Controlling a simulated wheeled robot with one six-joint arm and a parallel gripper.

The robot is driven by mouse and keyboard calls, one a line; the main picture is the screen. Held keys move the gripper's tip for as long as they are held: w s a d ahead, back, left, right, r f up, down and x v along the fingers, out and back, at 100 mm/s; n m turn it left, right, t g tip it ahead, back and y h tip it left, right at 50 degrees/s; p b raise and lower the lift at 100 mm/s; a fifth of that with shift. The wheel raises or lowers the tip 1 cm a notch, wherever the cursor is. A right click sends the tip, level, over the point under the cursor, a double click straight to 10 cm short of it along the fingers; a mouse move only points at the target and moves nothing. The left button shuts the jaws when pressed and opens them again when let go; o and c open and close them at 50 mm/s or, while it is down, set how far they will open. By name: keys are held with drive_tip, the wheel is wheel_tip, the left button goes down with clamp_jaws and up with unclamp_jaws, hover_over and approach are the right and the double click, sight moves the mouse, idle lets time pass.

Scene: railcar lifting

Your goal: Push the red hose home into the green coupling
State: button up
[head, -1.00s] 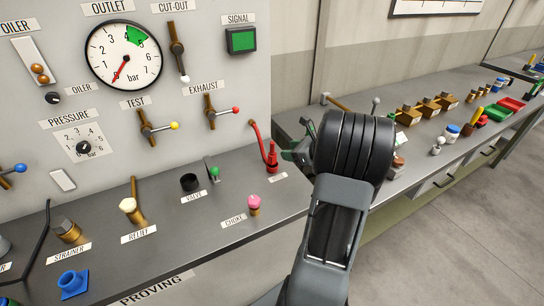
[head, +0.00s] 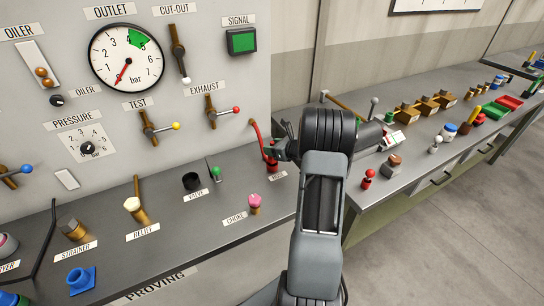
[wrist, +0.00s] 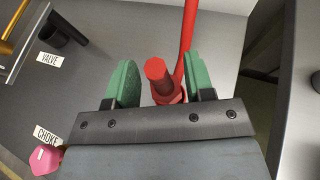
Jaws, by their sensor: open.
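The red hose (head: 257,138) comes off the gauge panel and curves down to a red end fitting on the bench, at the panel's right edge. In the wrist view the red fitting (wrist: 158,74) has a hexagonal top and stands between my two green finger pads, with the hose (wrist: 188,45) running up behind it. My gripper (wrist: 162,82) is open around the fitting; it also shows in the head view (head: 281,150), where it partly hides the fitting. I cannot make out a green coupling for certain; the fitting's lower end is hidden in the wrist view.
On the right bench are a red-knobbed part (head: 368,178), a brown block (head: 394,166), and several bins and jars. The floor at right is clear.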

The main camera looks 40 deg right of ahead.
drive_tip(key=shift+x, duration=1.1)
drive_tip(key=shift+c, duration=0.2)
clamp_jaws()
